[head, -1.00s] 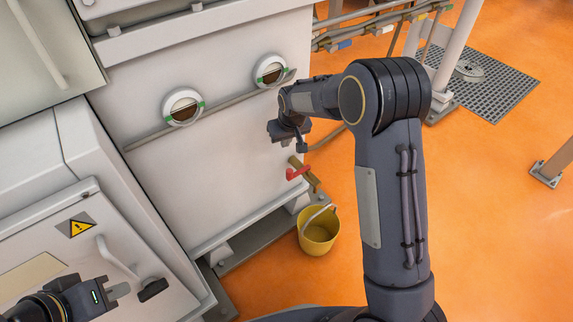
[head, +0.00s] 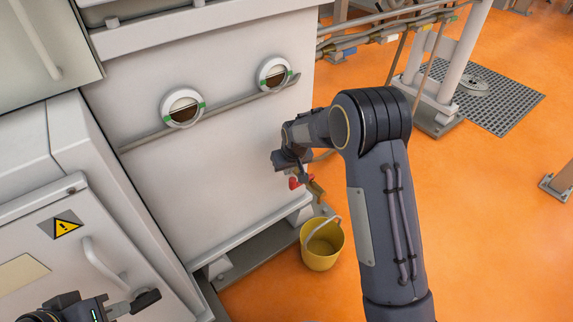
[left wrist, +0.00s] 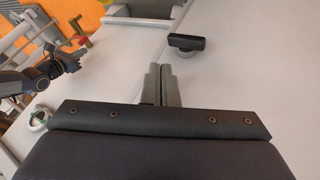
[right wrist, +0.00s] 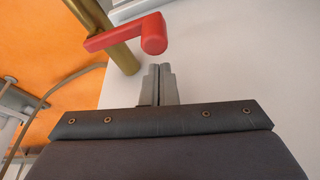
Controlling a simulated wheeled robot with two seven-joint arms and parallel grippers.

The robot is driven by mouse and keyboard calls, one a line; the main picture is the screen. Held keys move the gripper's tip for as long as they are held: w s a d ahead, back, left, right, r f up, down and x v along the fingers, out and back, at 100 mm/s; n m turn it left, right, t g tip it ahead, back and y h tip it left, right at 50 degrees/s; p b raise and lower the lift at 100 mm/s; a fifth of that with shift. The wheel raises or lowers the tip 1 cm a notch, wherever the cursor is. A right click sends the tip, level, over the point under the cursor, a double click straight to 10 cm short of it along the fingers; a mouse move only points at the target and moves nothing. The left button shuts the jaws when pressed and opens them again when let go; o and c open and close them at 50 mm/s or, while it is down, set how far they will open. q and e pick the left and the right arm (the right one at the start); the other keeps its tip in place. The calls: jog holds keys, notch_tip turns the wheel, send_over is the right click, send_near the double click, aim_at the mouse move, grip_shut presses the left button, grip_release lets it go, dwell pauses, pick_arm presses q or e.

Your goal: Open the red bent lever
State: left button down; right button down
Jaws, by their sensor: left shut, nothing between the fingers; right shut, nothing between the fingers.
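The red bent lever (right wrist: 152,34) is mounted on a brass pipe (right wrist: 124,52) at the white cabinet's side. In the head view the lever (head: 294,183) shows small and is partly hidden by my right gripper (head: 299,174). In the right wrist view my right gripper (right wrist: 159,70) is shut and empty, with its tips just short of the lever's rounded end and apart from it in the picture. My left gripper (left wrist: 160,70) is shut and empty, near the front of the left cabinet at the lower left of the head view.
A yellow bucket (head: 321,248) stands on the orange floor below the lever. The left cabinet has a handle (head: 103,265) close to my left gripper. The white cabinet (head: 215,165) carries two round ports and a rail. Open floor lies to the right.

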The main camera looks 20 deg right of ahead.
aim_at(293, 179)
jog(key=shift+s, duration=0.65)
jog(key=shift+s+d, duration=0.1)
jog(key=shift+s, duration=0.05)
jog(key=s+n, duration=0.1)
jog(key=s+n+y, duration=0.1)
jog(key=n, duration=0.1)
jog(key=shift+d+n, duration=0.3)
jog(key=shift+d, duration=0.05)
jog(key=s+d+n+g+y+p, duration=0.2)
jog(key=s+d+n+g+p, duration=0.1)
jog(key=n, duration=0.8)
jog(key=s+d+p, duration=0.1)
jog(key=d+p, duration=0.1)
jog(key=d, duration=0.1)
jog(key=shift+s+d, duration=0.15)
jog(key=shift+s, duration=0.05)
jog(key=shift+d, duration=0.15)
